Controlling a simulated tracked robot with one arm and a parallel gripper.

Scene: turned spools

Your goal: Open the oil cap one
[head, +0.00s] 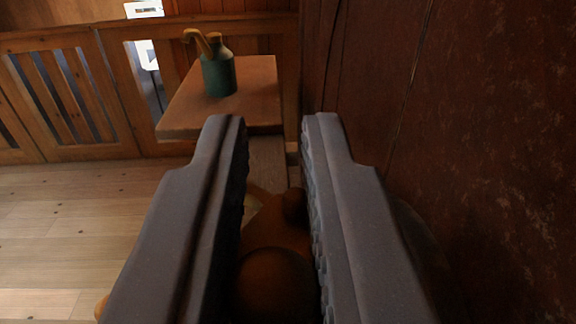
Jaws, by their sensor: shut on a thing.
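My gripper (274,120) reaches forward from the bottom of the head view, its two grey ridged fingers on either side of a shaded orange-brown rounded thing (272,280). The gripper is shut on this thing, low between the fingers. The thing has a large round part near the bottom edge and a smaller dark knob above it. I cannot tell for certain whether it is the oil cap. The fingers hide its sides. A teal can (218,74) with a yellow-brown spout or handle and a brown top stands upright further off, apart from my gripper.
The can stands on a small wooden table (255,95) ahead. A slatted wooden railing (65,95) runs along the back left. A dark red-brown wall or panel (470,130) closes off the right. The plank floor (70,220) on the left is clear.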

